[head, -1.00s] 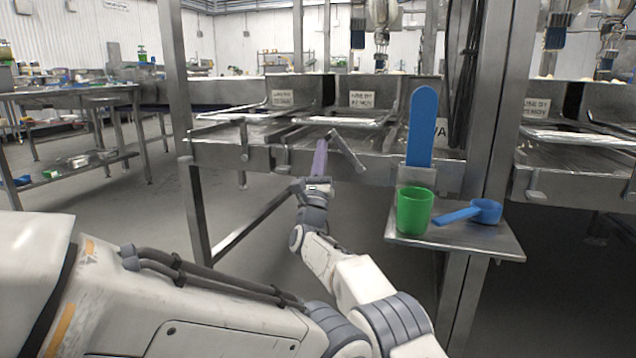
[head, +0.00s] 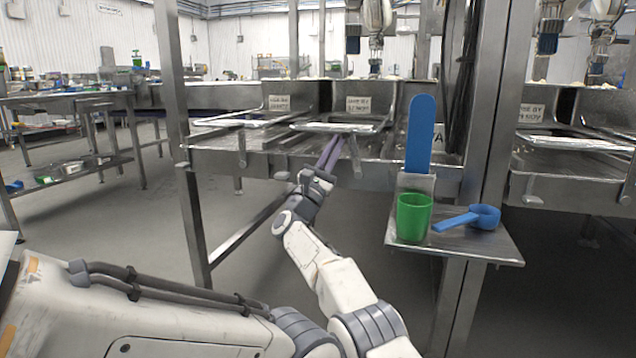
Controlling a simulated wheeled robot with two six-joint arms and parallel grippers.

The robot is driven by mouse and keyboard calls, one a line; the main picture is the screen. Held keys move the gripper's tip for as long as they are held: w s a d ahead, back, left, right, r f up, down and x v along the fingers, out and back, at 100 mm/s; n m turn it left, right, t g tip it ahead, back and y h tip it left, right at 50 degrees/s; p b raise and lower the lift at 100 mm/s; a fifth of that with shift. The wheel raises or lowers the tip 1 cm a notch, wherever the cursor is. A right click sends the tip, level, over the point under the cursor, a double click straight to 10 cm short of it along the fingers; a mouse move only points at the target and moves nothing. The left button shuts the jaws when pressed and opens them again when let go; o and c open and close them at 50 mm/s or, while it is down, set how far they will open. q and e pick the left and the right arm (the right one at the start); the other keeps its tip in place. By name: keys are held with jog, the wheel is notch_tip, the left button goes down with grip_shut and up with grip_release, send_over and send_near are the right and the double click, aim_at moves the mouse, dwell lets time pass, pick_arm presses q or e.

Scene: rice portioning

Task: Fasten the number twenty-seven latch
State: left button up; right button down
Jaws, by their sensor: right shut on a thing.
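My right gripper (head: 332,148) reaches up to the front edge of the steel bench with its purple-grey fingers. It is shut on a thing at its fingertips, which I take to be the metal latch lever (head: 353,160). The lever hangs steeply down from the bench front, just right of the fingers. The exact contact is too small to make out. I cannot read a number twenty-seven on it. My left gripper is out of view.
A side shelf (head: 480,248) at right holds a green cup (head: 413,218), a blue scoop (head: 482,215) and an upright blue paddle (head: 420,135). Steel posts stand on both sides of the bench. The floor at left is open.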

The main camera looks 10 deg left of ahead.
jog(key=shift+s+d+r+m+g+h, duration=0.15)
jog(key=shift+d+r+m+g+h, duration=0.5)
jog(key=shift+d+r+m, duration=0.3)
jog(key=shift+d+f+m+g+h+p, duration=0.15)
jog(key=shift+m+g+h+p, duration=0.2)
jog(key=shift+m+p, duration=0.3)
jog(key=shift+s+f, duration=0.1)
jog(key=shift+d+f, duration=0.1)
jog(key=shift+f+g+h, duration=0.1)
jog(key=shift+g+h, duration=0.2)
jog(key=shift+h, duration=0.1)
